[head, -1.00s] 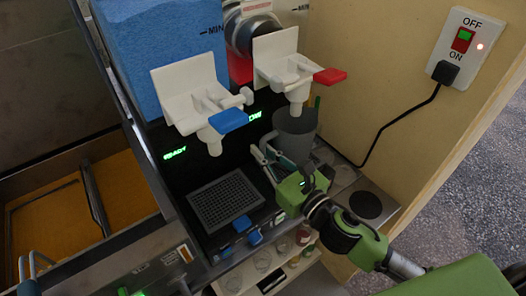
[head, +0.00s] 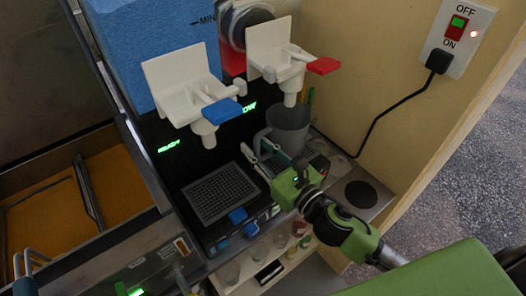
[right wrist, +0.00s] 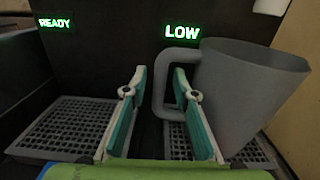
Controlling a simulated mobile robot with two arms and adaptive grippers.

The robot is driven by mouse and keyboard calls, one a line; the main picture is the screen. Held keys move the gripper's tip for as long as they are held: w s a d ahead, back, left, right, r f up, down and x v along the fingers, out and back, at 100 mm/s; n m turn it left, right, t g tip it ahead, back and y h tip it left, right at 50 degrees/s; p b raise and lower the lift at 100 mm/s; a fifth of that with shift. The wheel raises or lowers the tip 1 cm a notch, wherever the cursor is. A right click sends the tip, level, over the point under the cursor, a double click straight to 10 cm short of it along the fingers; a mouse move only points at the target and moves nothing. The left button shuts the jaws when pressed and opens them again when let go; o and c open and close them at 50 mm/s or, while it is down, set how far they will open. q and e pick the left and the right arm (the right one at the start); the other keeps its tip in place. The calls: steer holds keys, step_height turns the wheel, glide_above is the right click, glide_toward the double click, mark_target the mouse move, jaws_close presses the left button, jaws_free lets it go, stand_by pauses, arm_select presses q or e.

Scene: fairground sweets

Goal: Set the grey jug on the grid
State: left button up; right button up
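The grey jug (head: 288,130) stands upright under the red-levered tap, at the back right of the machine. In the right wrist view the jug (right wrist: 245,95) is on or just over the right grid (right wrist: 255,152), its handle to the left. The left grid (head: 220,194) lies bare under the blue-levered tap; it also shows in the right wrist view (right wrist: 62,128). My right gripper (head: 256,148) is at the jug's handle side. Its fingers (right wrist: 160,75) are apart, with the handle's upright bar showing between them; contact is not visible. My left gripper is out of view.
The blue-levered tap (head: 190,85) and red-levered tap (head: 282,60) overhang the grids. A wall with a switch (head: 457,38) and black cable (head: 400,108) is at the right. A shelf with cups (head: 230,272) is below. An orange-floored bay (head: 60,215) is at left.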

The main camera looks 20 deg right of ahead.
steer(key=shift+s, duration=0.2)
steer(key=b+v, duration=0.4)
steer(key=v, duration=0.7)
steer(key=shift+s+d+r+b, duration=0.2)
steer(key=shift+s+b, duration=0.1)
steer(key=shift+b, duration=0.1)
